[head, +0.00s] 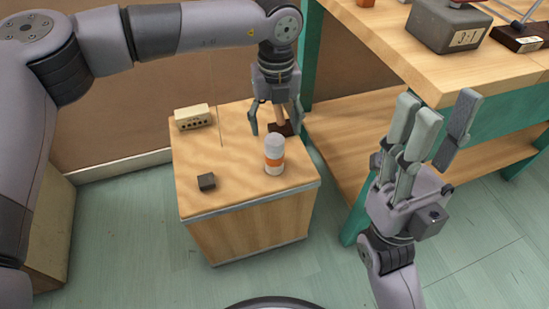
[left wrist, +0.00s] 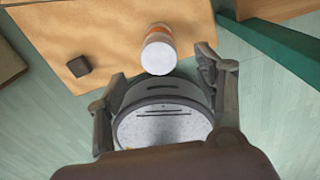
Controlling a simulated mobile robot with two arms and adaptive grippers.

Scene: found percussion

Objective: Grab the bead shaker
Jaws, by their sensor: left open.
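The bead shaker appears to be the white cylinder (head: 274,149) with an orange band, upright near the front right of a low wooden crate (head: 247,238). It also shows in the left wrist view (left wrist: 158,58), beyond my fingers. My left gripper (head: 276,122) points down over the back right of the crate, behind the cylinder and apart from it. My right gripper (head: 430,125) is open and empty, fingers up, at the right.
A small dark cube (head: 207,182) lies at the crate's front left, and a cream block with dark holes (head: 192,117) at its back left. A green-framed wooden table (head: 430,60) stands to the right, bearing a grey weight (head: 448,25). The crate's middle is clear.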

